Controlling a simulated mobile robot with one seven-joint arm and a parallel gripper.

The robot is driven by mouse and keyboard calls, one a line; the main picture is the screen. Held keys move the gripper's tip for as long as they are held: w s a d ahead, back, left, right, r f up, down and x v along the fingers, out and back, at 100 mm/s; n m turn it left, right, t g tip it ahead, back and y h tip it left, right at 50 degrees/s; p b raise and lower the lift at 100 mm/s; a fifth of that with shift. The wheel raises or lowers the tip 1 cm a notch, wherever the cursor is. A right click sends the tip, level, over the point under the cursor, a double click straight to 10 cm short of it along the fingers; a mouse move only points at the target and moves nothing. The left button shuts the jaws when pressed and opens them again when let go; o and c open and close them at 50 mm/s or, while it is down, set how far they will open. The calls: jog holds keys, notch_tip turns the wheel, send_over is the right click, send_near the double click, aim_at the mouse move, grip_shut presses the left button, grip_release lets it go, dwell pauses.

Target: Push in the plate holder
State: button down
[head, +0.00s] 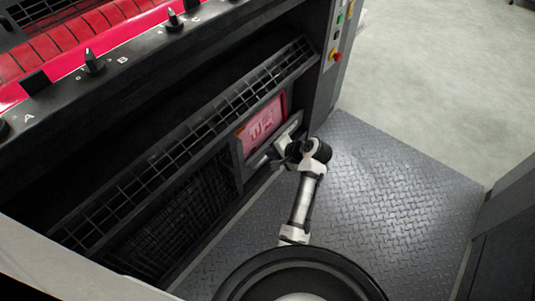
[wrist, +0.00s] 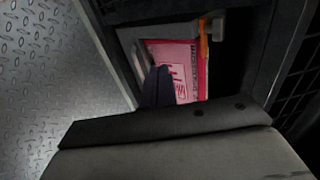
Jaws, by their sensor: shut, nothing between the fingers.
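The plate holder (head: 240,160) is set low in the dark front of the ink unit, at the middle of the head view. It holds a pink and red plate with white markings (head: 264,128). In the wrist view the plate (wrist: 190,82) shows inside a grey frame, with an orange piece (wrist: 204,45) at its upper edge. My gripper (wrist: 160,74) is shut and empty. Its dark fingers overlap the lower left of the plate in the wrist view; I cannot tell whether they touch it. In the head view my wrist hides the holder's lower right part.
Grated guards (head: 150,172) run along the unit left of the holder. A post with a red button (head: 335,55) stands at the right. The diamond-plate floor (head: 385,190) is clear. A row of knobs (head: 93,62) lines the upper ledge.

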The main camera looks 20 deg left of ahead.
aim_at(241, 143)
jog(key=x, duration=0.4)
jog(key=a+r+x, duration=0.1)
jog(key=x, duration=0.3)
jog(key=b+x, duration=0.1)
jog(key=x, duration=0.3)
jog(key=shift+w+a+r, duration=0.15)
jog(key=shift+a+r, duration=0.15)
jog(key=shift+w+a, duration=0.2)
jog(key=shift+a, duration=0.25)
jog(key=a, duration=0.1)
jog(key=w+a, duration=0.1)
jog(key=a, duration=0.1)
jog(key=shift+w+a+b, duration=0.2)
jog(key=shift+a+b, duration=0.1)
jog(key=shift+b, duration=0.05)
jog(key=shift+a+r, duration=0.15)
